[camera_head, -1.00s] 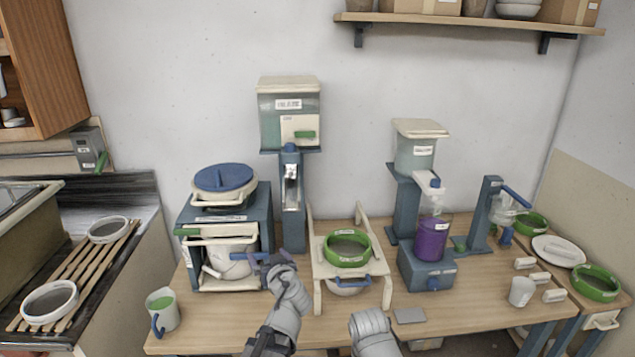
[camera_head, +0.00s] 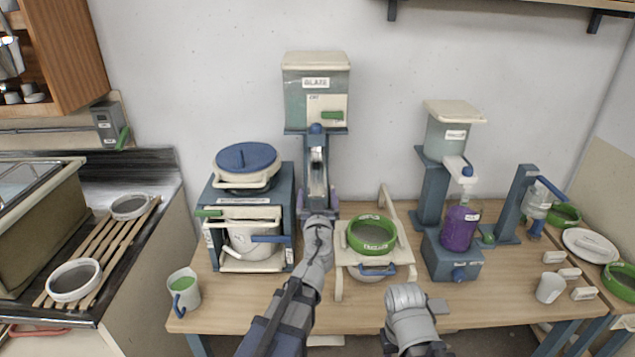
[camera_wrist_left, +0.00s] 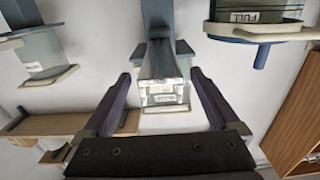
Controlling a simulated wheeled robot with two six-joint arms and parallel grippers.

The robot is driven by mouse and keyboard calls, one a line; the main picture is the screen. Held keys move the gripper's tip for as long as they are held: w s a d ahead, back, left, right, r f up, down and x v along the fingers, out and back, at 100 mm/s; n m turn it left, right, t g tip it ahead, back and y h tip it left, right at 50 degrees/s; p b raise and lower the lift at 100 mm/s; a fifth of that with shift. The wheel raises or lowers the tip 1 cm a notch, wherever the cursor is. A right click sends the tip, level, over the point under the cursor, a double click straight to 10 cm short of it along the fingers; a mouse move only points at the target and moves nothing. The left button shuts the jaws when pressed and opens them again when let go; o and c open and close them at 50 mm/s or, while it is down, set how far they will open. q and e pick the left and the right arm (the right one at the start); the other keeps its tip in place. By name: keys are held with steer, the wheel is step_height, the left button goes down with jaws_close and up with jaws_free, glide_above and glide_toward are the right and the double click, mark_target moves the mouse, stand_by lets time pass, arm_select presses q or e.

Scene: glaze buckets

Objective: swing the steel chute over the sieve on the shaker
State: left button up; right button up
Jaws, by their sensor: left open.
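The steel chute (camera_head: 317,168) hangs on a blue post below the glaze hopper (camera_head: 316,95). The sieve (camera_head: 371,235), with a green rim, sits on the cream shaker (camera_head: 403,253), to the right of the chute and lower. The chute is not over it. My left gripper (camera_head: 319,200) is open at the chute's lower end. In the left wrist view the chute (camera_wrist_left: 160,66) lies between the two spread fingers (camera_wrist_left: 163,98), with gaps on both sides. My right arm shows at the bottom, but its fingers are hidden.
A blue machine with a white pitcher (camera_head: 250,238) stands left of the post. A dispenser with a purple jar (camera_head: 460,228) stands right of the shaker. A green-filled mug (camera_head: 184,292) is at the table's front left. The front middle of the table is mostly clear.

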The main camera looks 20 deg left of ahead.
mark_target(317, 182)
arm_select(q)
steer(key=x, duration=0.7)
steer(key=shift+w+a, duration=0.1)
steer(key=shift+w, duration=0.1)
jaws_close()
stand_by(0.5)
